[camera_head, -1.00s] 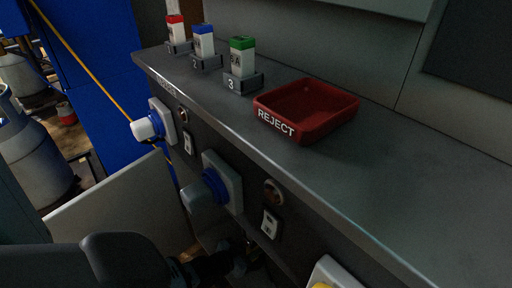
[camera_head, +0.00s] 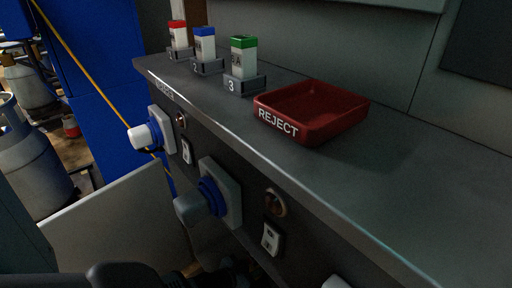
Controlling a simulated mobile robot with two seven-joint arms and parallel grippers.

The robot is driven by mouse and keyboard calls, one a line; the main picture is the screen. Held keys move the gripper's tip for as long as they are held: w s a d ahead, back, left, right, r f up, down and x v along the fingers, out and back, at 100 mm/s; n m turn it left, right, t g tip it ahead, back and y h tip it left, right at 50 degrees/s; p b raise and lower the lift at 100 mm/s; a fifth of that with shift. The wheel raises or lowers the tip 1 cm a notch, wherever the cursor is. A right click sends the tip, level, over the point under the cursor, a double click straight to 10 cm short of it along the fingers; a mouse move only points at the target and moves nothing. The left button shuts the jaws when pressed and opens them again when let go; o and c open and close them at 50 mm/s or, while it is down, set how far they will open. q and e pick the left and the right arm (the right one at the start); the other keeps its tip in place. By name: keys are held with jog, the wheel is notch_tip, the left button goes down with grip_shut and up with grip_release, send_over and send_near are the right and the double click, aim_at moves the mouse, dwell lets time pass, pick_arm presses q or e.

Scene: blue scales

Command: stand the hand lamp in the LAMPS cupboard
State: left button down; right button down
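I cannot make out the hand lamp in this view. No LAMPS label is readable. A plain pale panel (camera_head: 115,225) stands upright at the lower left beside the bench front, like an open door; the space behind it is mostly hidden. A dark link of my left arm comes in from the left along the bottom edge. My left gripper (camera_head: 195,278) is at most a dark shape low in the shadow by the bench front, and its fingers cannot be made out. My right gripper is not in view.
A red REJECT tray (camera_head: 340,121) sits on the grey bench (camera_head: 420,210), with red-, blue- and green-capped containers in numbered holders behind. Blue-and-white sockets (camera_head: 228,192) project from the bench front. A gas cylinder (camera_head: 32,160) stands at far left.

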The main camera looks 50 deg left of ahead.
pick_arm(q)
jog(key=c, duration=1.2)
grip_release()
jog(key=shift+f, duration=0.15)
jog(key=shift+o, duration=0.8)
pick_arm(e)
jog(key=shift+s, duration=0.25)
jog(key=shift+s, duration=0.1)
